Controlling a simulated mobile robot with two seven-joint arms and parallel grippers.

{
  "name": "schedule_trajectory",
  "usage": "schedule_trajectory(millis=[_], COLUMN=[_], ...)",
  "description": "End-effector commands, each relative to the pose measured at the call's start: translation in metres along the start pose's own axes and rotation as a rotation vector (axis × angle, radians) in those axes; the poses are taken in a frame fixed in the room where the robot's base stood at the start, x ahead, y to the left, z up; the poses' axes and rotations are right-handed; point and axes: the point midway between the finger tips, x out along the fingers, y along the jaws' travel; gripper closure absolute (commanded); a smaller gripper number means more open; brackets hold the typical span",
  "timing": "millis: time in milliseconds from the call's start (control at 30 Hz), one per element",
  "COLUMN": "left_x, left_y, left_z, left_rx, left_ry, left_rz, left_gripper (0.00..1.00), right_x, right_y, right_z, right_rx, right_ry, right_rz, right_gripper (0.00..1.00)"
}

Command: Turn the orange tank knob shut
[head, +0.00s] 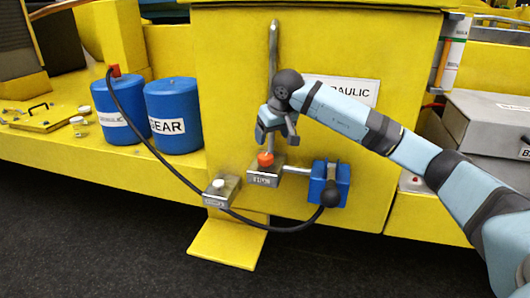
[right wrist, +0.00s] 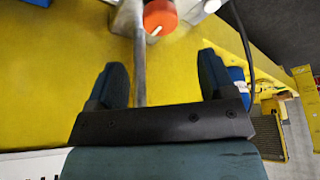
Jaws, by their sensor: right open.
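The orange tank knob (head: 265,160) sits on top of a small grey valve block (head: 264,177) on the front of the yellow tank (head: 225,85). In the right wrist view the knob (right wrist: 160,15) shows at the top edge, partly cut off, with a white mark on it. My right gripper (head: 276,136) is a little above the knob in the head view and apart from it. In the right wrist view its two fingers (right wrist: 163,82) are spread with nothing held between them. A grey vertical pipe (right wrist: 139,60) shows between the fingers. My left gripper is not in view.
A blue pump unit (head: 328,185) with a black ball stands right of the valve block. A black hose (head: 165,165) runs from a blue drum (head: 118,110) past a second grey block (head: 221,190). Another blue drum (head: 173,118) stands nearby. A yellow step (head: 228,243) projects below.

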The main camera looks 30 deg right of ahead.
Motion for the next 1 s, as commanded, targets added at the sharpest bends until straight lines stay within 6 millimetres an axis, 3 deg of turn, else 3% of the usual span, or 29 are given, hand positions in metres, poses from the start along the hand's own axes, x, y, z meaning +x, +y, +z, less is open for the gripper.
schedule_trajectory(millis=[200, 400, 600, 867, 1000], left_x=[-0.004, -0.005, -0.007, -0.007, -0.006], left_y=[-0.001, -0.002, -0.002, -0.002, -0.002], left_z=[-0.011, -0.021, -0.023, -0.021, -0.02], left_rx=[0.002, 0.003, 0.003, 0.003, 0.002], left_ry=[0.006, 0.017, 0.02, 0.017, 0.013], left_rz=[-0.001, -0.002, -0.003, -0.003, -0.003], left_gripper=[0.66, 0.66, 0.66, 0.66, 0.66], right_x=[0.048, 0.078, 0.091, 0.092, 0.092], right_y=[-0.002, -0.001, -0.001, -0.001, -0.001], right_z=[0.0, 0.0, 0.0, 0.0, 0.0], right_rx=[0.001, 0.001, 0.0, -0.001, -0.001], right_ry=[-0.003, -0.002, 0.001, 0.001, 0.001], right_rz=[-0.003, -0.002, -0.001, -0.001, -0.001], right_gripper=[0.24, 0.24, 0.24, 0.24, 0.54])
